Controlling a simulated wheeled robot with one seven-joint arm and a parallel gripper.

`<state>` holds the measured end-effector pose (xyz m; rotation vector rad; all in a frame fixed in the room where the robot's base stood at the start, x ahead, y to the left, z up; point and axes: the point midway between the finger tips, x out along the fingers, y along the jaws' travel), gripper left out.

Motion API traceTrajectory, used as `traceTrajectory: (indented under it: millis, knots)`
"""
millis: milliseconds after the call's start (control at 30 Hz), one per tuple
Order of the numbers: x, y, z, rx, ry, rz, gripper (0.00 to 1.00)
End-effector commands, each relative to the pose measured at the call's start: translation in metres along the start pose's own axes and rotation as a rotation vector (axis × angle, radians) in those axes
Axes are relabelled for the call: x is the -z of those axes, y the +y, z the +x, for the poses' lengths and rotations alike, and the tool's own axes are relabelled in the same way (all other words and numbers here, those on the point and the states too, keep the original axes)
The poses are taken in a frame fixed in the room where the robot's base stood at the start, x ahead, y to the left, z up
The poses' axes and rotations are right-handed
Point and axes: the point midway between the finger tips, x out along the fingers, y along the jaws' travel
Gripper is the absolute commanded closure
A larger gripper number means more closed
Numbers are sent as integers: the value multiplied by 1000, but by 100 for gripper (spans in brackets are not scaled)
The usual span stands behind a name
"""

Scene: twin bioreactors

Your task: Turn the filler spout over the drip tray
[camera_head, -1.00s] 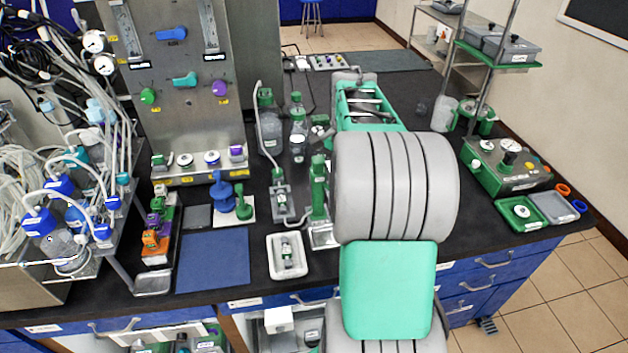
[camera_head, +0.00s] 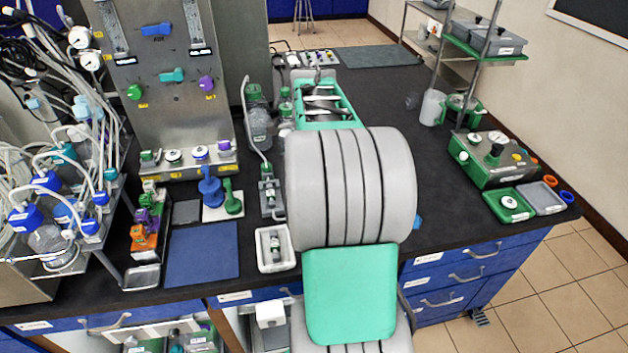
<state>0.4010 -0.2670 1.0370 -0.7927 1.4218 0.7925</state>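My grey and green arm (camera_head: 350,187) fills the middle of the view and reaches forward over the bench. My gripper cannot be made out; it is hidden beyond the arm. The green upright fixture with a small metal tray at its foot, probably the filler spout and drip tray, is hidden behind my arm now. A white tray (camera_head: 289,262) with a small green-banded vial (camera_head: 275,243) in it lies just left of my arm. A small metal stand (camera_head: 268,205) with a tube rising from it is behind that tray.
A blue mat (camera_head: 202,254) and a shallow steel tray (camera_head: 142,277) lie at the front left. A bottle (camera_head: 258,125) stands behind the stand. A green control box (camera_head: 492,158) and a green tray (camera_head: 523,212) are at the right. The bench between my arm and the box is mostly clear.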

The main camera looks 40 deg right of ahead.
Motion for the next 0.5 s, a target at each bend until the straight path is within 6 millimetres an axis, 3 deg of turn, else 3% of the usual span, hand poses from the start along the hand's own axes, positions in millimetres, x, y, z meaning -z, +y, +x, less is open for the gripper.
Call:
traceTrajectory:
  millis: [400, 433, 500]
  knots:
    - [-1, 0, -1, 2, 0, 5, 100]
    - [-1, 0, -1, 2, 0, 5, 76]
    - [-1, 0, -1, 2, 0, 5, 70]
